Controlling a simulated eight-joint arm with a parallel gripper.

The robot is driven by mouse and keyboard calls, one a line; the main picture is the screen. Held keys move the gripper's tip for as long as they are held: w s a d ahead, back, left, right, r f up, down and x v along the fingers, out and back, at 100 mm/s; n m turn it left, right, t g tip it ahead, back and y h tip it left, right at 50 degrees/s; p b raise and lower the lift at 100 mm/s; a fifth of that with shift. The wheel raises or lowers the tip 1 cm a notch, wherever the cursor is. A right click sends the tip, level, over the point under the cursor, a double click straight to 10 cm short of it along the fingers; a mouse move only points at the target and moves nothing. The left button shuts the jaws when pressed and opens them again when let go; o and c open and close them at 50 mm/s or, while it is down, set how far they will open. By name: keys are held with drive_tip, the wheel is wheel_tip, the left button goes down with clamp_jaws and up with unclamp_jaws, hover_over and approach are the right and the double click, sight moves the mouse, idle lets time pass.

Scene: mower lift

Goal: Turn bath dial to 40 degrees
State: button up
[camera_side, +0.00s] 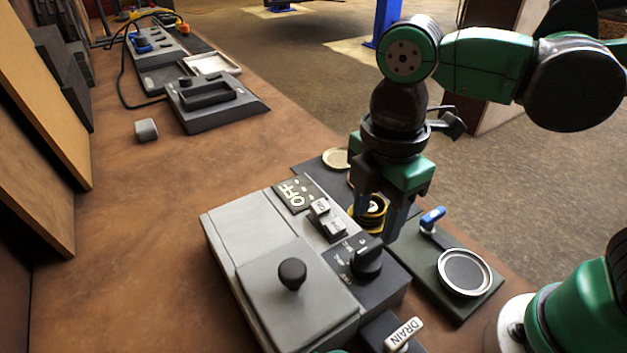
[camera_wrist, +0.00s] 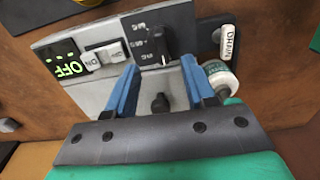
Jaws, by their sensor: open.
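The bath is a grey box (camera_side: 225,240) with a lid and a black lid knob (camera_side: 291,273). Its black dial (camera_side: 367,261) stands on a dark panel with small white marks; the dial also shows in the wrist view (camera_wrist: 152,44). I cannot read its setting clearly. The display (camera_side: 293,194) reads OFF, in green in the wrist view (camera_wrist: 66,64). A pale rocker switch (camera_side: 327,218) sits between display and dial. My gripper (camera_side: 381,228) is open and empty, pointing down above the panel's far side; its blue fingers (camera_wrist: 160,64) are apart, touching nothing visible.
A DRAIN lever (camera_side: 404,334) stands at the bath's near right corner. A dark plate with a blue-handled valve (camera_side: 432,216) and a round dish (camera_side: 465,272) lies right of my gripper. A yellow-rimmed round part (camera_side: 371,213) is behind the fingers. The bench at left is mostly clear.

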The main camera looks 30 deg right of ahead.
sight(370, 245)
drive_tip(key=shift+a+f, duration=0.1)
drive_tip(key=shift+f, duration=2.65)
clamp_jaws()
